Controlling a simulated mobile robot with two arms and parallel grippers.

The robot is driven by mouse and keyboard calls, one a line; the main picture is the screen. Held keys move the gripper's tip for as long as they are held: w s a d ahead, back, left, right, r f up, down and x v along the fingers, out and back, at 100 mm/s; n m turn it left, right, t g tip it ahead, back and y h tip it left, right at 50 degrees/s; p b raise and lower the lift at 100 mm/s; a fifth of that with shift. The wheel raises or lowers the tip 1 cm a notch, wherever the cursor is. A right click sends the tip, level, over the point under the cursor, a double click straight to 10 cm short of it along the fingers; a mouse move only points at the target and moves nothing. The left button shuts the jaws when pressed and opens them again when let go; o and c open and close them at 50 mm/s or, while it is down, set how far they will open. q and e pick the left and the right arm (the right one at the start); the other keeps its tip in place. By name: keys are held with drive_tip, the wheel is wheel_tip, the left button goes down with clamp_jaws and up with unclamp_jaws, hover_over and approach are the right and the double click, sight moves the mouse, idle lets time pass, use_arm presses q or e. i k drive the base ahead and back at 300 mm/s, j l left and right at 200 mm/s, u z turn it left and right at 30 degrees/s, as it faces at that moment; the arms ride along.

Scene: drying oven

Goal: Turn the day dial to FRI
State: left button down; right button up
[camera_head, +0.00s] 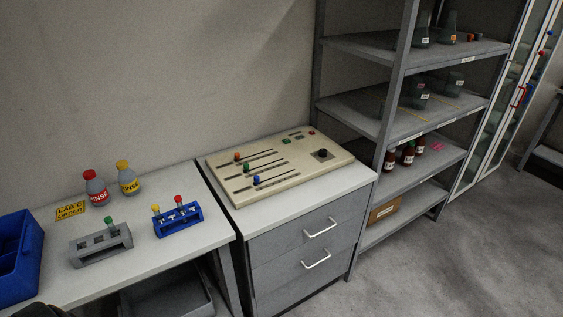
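A cream control panel (246,188) lies on top of a grey drawer cabinet in the middle of the view. A black round knob (322,153) sits on a dark square at the panel's right side; it looks like the dial. Its markings and pointer are too small to read, so I cannot tell which day it is set to. The panel also has three sliders, with an orange knob (237,156), a green knob (246,168) and a blue knob (256,180). Neither of my grippers can be made out in the view.
The drawer cabinet (300,240) has two handled drawers. At left, a bench (190,243) bears a blue test-tube rack (178,222), a grey rack (101,248), two rinse bottles (95,190) and a blue bin (18,262). A metal shelf unit (385,110) stands right. Floor at right is clear.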

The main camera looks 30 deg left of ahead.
sight(323, 152)
drive_tip(key=i+j, duration=0.1)
drive_tip(key=i, duration=0.75)
